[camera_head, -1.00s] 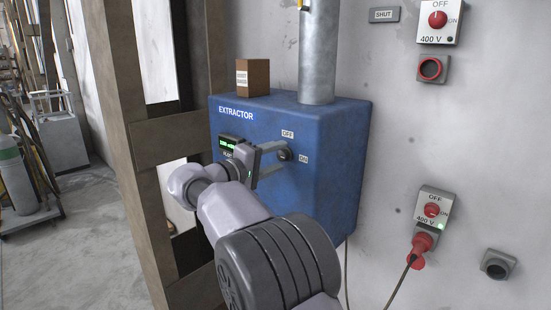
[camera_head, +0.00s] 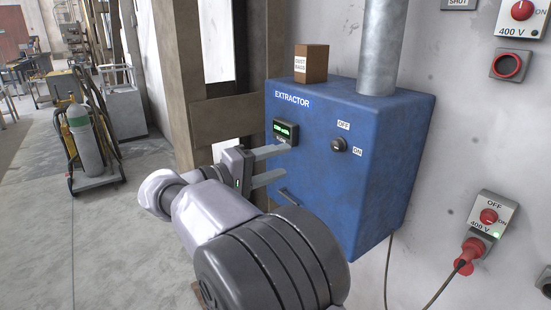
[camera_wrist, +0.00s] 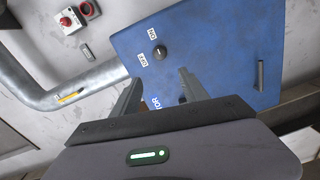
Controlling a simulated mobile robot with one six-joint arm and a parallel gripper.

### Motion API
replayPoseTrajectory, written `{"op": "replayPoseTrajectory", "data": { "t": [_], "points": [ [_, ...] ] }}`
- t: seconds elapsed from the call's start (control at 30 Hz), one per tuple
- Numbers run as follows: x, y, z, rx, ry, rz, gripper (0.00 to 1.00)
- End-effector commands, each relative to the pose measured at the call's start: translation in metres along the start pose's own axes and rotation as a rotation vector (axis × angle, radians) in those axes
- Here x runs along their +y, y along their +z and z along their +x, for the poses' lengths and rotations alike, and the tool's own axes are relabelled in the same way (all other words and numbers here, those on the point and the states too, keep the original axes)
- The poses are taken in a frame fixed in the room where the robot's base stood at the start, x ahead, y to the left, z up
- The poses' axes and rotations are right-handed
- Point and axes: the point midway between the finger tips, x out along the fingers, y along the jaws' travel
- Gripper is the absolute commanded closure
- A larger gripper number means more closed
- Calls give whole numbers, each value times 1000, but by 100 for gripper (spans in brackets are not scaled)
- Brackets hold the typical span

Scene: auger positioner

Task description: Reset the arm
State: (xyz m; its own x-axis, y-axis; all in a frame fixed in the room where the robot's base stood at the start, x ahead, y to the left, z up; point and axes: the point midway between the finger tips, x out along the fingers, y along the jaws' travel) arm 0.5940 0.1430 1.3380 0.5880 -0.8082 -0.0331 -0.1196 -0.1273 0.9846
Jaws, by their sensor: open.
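My arm reaches in from the bottom of the head view. My gripper (camera_head: 286,162) is open, with its two fingers apart and nothing between them. The fingers point at the blue extractor box (camera_head: 372,175), left of its black rotary knob (camera_head: 338,145). The knob is clear of the fingers and sits between the OFF and ON labels. In the wrist view, the gripper (camera_wrist: 158,86) has spread fingers, and the knob (camera_wrist: 159,52) shows beyond them on the box (camera_wrist: 222,50).
A small brown box (camera_head: 311,63) and a grey pipe (camera_head: 379,45) stand on the extractor. Wooden posts (camera_head: 168,75) rise at its left. A red plug (camera_head: 470,252) sits in a wall socket at right. Open floor (camera_head: 60,225) lies left, with a gas-cylinder trolley (camera_head: 84,140) farther back.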

Motion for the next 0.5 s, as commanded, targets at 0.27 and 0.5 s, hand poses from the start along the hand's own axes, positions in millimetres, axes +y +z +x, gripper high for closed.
{"op": "replayPoseTrajectory", "data": {
  "t": [0.27, 0.5],
  "points": [
    [-1, 0, -5, 0, 0, 0, 48],
    [-4, 74, 37, -124, -215, -10, 48]
  ]
}}
